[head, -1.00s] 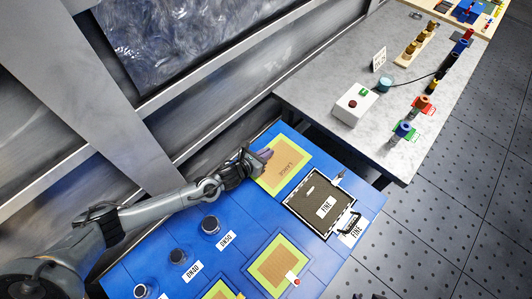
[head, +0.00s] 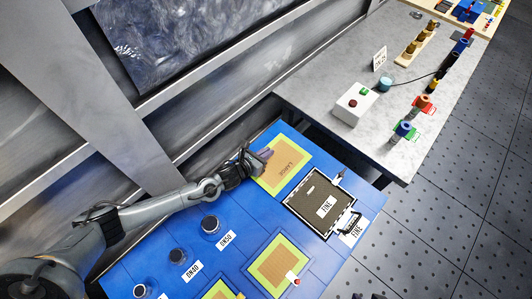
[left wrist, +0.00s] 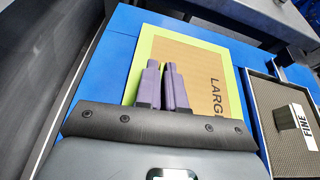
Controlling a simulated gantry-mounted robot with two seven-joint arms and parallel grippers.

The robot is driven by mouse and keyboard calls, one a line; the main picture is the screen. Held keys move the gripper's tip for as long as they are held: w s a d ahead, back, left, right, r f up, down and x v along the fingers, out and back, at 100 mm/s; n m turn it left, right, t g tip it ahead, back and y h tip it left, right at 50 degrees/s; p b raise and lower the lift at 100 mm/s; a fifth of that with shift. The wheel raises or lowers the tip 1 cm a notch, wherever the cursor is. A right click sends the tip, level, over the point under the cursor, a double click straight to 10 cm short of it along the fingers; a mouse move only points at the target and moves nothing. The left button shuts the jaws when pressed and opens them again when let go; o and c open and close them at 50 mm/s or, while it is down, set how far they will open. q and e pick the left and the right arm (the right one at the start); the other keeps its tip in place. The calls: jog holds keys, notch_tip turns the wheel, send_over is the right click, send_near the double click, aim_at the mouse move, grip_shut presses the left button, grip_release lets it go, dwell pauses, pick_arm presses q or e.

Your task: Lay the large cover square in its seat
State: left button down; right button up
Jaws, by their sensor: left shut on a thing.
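The large cover (head: 291,165) is a flat tan panel marked LARGE. It lies over a yellow-green bordered area (head: 297,189) on the blue table, and also shows in the left wrist view (left wrist: 205,75). My left gripper (head: 268,154) is at the cover's left part. In the left wrist view its purple fingers (left wrist: 162,68) are close together, pointing over the cover, with only a narrow gap. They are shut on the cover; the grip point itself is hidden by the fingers. Whether the cover sits flush cannot be told. My right gripper is not in view.
A dark framed panel marked FINE (head: 318,200) lies just right of the cover. A grey bench (head: 310,78) with a button box (head: 355,104) stands beyond.

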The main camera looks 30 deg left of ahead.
pick_arm(q)
jog(key=c, duration=1.2)
grip_release()
jog(key=shift+f, duration=0.1)
jog(key=shift+o, duration=0.2)
